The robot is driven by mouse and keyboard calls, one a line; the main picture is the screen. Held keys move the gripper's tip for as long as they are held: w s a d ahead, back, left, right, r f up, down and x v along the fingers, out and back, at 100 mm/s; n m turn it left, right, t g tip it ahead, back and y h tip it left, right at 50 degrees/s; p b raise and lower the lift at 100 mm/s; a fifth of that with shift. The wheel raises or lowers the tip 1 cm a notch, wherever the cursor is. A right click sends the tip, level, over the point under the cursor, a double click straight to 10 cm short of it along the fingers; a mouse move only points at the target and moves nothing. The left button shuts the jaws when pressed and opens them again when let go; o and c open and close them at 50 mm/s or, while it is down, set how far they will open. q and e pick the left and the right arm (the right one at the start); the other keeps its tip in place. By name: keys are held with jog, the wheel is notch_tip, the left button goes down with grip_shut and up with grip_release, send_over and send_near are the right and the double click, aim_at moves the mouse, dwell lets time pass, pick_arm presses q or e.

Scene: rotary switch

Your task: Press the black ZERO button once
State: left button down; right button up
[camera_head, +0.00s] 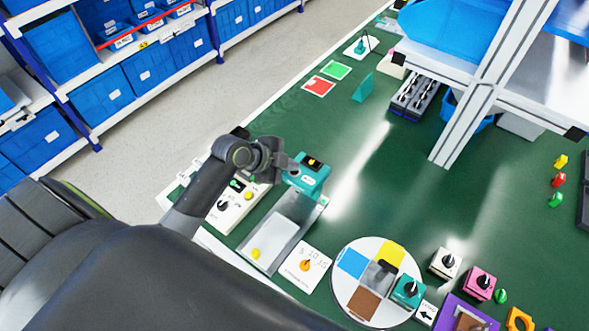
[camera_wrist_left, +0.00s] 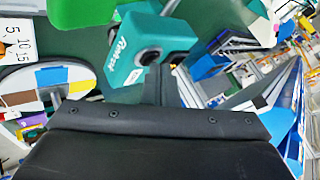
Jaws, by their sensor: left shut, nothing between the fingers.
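A teal box (camera_head: 308,178) with a small dark display on top stands at the far end of a grey metal plate. In the left wrist view, the teal box (camera_wrist_left: 130,45) carries white lettering and dark round parts on its near face. One dark round part (camera_wrist_left: 149,57) may be the black ZERO button, but no ZERO label is legible. My left gripper (camera_head: 291,162) is shut and empty, with its tips close beside the teal box. In the left wrist view, the fingertips (camera_wrist_left: 160,75) overlap its lower edge; contact cannot be told. My right gripper is not in view.
A white box with a black knob (camera_head: 228,208) stands left of the plate. A round white board (camera_head: 345,290) with coloured sectors lies to the right.

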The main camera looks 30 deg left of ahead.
pick_arm(q)
jog(key=shift+f, duration=0.15)
dwell(0.4)
jog(key=shift+r+p, duration=0.65)
jog(key=shift+r, duration=0.2)
jog(key=shift+r, duration=0.1)
notch_tip(320, 180, up, 5)
jog(key=p, duration=0.4)
dwell(0.6)
